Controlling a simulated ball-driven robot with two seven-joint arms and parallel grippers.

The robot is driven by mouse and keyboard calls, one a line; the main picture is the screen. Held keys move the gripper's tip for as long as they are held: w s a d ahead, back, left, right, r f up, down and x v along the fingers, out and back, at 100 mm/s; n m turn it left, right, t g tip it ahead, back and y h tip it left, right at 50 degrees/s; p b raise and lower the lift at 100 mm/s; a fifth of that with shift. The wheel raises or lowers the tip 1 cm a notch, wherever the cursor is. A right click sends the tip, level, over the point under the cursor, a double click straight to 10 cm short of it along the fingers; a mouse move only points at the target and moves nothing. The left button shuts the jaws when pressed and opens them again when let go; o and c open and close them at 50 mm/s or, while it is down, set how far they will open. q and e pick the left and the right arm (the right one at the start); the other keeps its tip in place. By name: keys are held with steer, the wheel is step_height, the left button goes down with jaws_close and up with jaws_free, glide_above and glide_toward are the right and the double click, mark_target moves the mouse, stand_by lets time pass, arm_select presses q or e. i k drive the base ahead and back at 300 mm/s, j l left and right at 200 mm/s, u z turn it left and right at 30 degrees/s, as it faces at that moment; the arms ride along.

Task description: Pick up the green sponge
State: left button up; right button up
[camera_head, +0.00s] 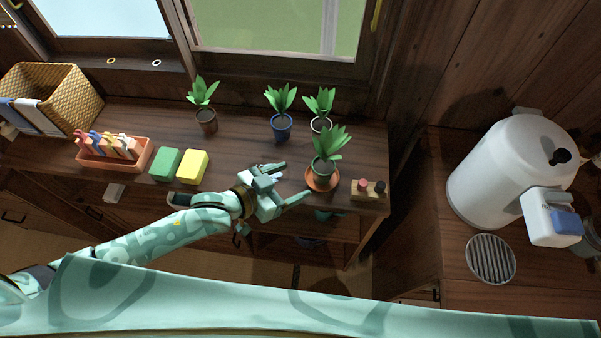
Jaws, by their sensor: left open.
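The green sponge (165,163) lies flat on the dark wooden counter, just left of a yellow sponge (192,167). My left gripper (289,181) is open and empty over the front part of the counter. It is right of both sponges, and its fingers point right, toward a potted plant (323,167) on a terracotta saucer. My left forearm passes in front of the counter below the sponges. My right gripper does not show.
An orange tray (128,165) with several pegs stands left of the green sponge. A wicker basket (72,86) is at the far left. Several potted plants (281,126) line the back. A small wooden block (369,194) sits at the right edge; a white water boiler (505,170) stands farther right.

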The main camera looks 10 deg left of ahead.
mark_target(165, 164)
steer(key=u, duration=1.45)
